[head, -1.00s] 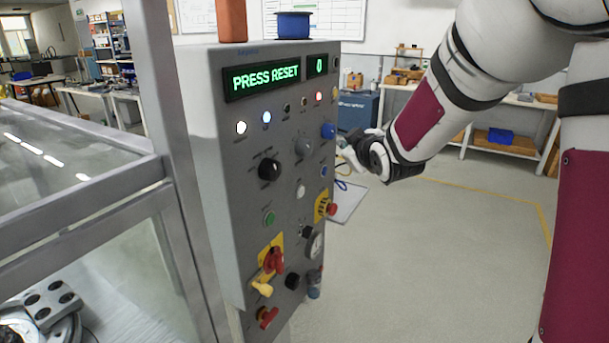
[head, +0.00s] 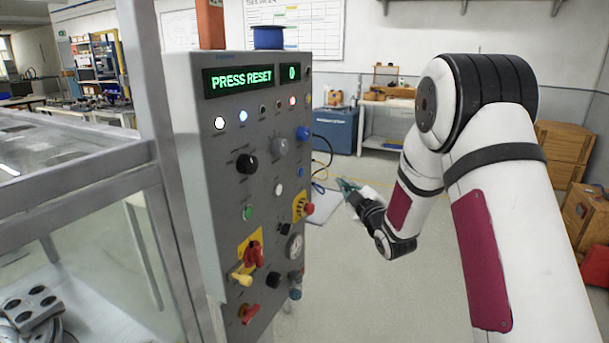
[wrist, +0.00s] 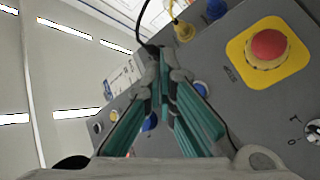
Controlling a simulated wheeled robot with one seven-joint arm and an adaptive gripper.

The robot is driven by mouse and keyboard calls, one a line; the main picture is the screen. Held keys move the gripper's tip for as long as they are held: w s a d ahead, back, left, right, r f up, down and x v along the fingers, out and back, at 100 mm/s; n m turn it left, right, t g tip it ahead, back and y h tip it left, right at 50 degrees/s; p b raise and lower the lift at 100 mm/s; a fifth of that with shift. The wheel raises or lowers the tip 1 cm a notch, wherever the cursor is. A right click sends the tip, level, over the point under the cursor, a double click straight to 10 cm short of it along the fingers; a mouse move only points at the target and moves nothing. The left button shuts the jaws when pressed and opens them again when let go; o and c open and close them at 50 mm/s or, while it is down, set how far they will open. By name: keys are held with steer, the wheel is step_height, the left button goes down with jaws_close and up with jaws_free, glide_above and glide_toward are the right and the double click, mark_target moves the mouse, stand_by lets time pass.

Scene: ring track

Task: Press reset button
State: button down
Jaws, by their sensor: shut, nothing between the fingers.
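The grey control panel (head: 262,110) has a lit display (head: 241,79) reading "PRESS RESET". Its buttons include a large blue one (head: 303,133), a small blue one (head: 301,172), a green one (head: 249,213), a white one (head: 278,188) and a red mushroom button on a yellow plate (head: 303,208). The labels are too small to read, so I cannot tell which button is reset. My gripper (head: 345,186) is shut and empty, to the right of the panel and apart from it. In the wrist view its teal fingers meet (wrist: 166,68), and the red mushroom button (wrist: 268,46) shows at upper right.
A glass-walled metal frame (head: 165,180) stands left of the panel. A blue spool (head: 268,37) and an orange object (head: 210,25) sit on top of the panel. A blue cabinet (head: 336,130) stands behind, wooden crates (head: 563,150) at right. Floor right of the panel is open.

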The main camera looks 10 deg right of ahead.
mark_target(301, 172)
steer(key=shift+a, duration=0.15)
steer(key=w+a+b, duration=0.2)
steer(key=w+a, duration=0.3)
steer(key=a, duration=0.2)
stand_by(0.3)
steer(key=shift+w, duration=0.1)
stand_by(1.2)
steer(key=shift+w+a+b, duration=0.25)
steer(key=shift+a+b, duration=0.05)
steer(key=shift+b, duration=0.1)
steer(key=shift+w+a+b, duration=0.25)
steer(key=shift+a+b, duration=0.05)
steer(key=shift+a, duration=0.1)
stand_by(0.8)
steer(key=shift+s+d, duration=0.55)
steer(key=shift+d, duration=0.15)
